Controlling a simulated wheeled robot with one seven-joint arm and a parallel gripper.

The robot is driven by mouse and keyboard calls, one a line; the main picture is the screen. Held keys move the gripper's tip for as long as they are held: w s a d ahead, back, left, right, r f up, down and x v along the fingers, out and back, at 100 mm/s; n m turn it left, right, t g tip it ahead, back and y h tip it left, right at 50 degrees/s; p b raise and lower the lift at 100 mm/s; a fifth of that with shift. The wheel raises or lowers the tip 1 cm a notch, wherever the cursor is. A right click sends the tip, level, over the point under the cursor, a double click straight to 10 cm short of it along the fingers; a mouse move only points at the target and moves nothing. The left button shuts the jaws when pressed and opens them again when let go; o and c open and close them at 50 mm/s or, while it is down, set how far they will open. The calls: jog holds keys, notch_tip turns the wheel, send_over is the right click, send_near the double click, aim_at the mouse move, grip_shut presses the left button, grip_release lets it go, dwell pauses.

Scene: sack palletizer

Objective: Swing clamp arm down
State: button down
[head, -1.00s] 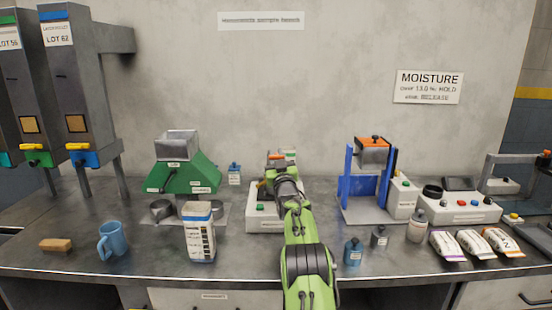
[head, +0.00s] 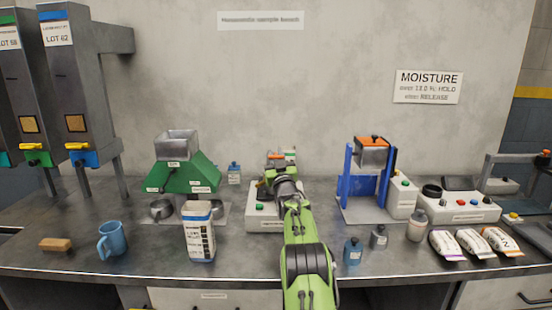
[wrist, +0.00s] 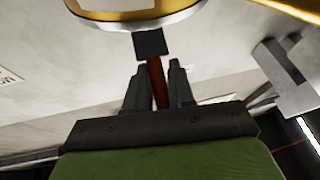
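In the wrist view, my gripper (wrist: 156,65) has its two dark fingers apart, one on each side of a thin red-brown bar (wrist: 155,80). Narrow gaps show beside the bar, and its far end meets a small black block (wrist: 151,43). The block sits below a yellow-rimmed round part (wrist: 140,22) at the top of the picture. I cannot tell for certain whether the bar belongs to the clamp arm. In the head view, my arm reaches over a white unit (head: 260,220) with coloured buttons. My wrist hides much of that unit, and the fingers are not clear there.
A green hopper device (head: 185,178) and a printed sack (head: 200,235) stand left of my arm. A blue-framed press (head: 350,180) stands right. Small bottles, including a blue one (head: 352,252), are near the front right. Bare bench (head: 150,270) shows at front left.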

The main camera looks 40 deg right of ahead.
jog(key=c, duration=1.2)
grip_release()
jog(key=shift+a+f, duration=0.1)
jog(key=shift+a, duration=0.1)
jog(key=shift+o, duration=0.5)
jog(key=shift+s, duration=0.1)
jog(key=shift+s+a, duration=0.15)
jog(key=shift+s, duration=0.05)
jog(key=s+a+b, duration=0.2)
jog(key=s+a, duration=0.4)
jog(key=s, duration=0.6)
jog(key=shift+s+a+f, duration=0.25)
jog(key=shift+a+f, duration=0.15)
jog(key=shift+f, duration=0.05)
